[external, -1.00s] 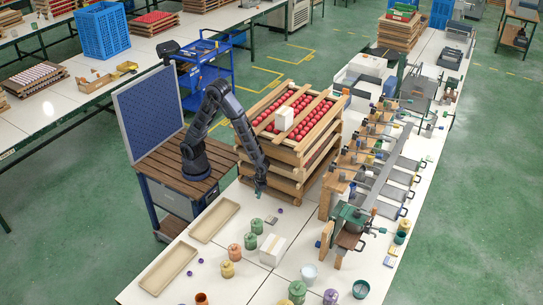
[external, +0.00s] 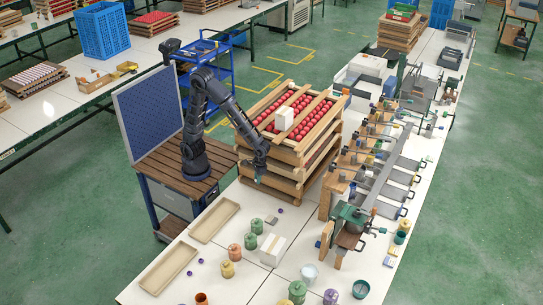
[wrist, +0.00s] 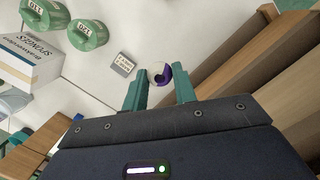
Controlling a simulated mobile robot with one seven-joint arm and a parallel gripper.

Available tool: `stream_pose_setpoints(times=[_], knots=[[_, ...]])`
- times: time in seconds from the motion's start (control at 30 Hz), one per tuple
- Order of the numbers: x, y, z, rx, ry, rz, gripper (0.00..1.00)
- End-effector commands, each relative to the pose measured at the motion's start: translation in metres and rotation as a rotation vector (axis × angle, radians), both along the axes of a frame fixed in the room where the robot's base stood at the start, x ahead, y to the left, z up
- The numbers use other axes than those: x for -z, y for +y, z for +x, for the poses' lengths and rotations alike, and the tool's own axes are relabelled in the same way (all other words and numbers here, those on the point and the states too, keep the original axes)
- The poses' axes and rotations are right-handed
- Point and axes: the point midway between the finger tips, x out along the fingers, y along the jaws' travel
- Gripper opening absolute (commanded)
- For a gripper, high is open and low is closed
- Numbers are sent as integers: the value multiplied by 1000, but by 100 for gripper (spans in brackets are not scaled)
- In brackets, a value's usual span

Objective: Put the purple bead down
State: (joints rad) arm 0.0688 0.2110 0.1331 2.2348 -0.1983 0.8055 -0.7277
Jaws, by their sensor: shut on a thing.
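My gripper (external: 257,180) hangs above the white table, close beside the front of the wooden tray stack. In the wrist view its two green fingers (wrist: 160,92) are a little apart, with a small purple bead (wrist: 167,73) at their tips. The gripper is shut on it; part of the bead looks pale, and its exact contact with the fingers is hard to see. In the external view the held bead is too small to make out.
The wooden trays (external: 296,158) with red balls stand close to my arm. Green jars (external: 257,226), a small grey tag (wrist: 122,65) and a white box (external: 272,250) stand on the table.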

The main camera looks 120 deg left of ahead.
Motion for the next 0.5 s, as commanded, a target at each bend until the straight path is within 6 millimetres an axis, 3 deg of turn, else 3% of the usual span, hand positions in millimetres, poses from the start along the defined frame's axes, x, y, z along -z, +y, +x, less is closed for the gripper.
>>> stream_pose_setpoints(times=[0.17, 0.5], knots=[[-50, 0, 1, 1, -8, 0, 6], [-192, 0, 1, -1, -10, 0, 6]])
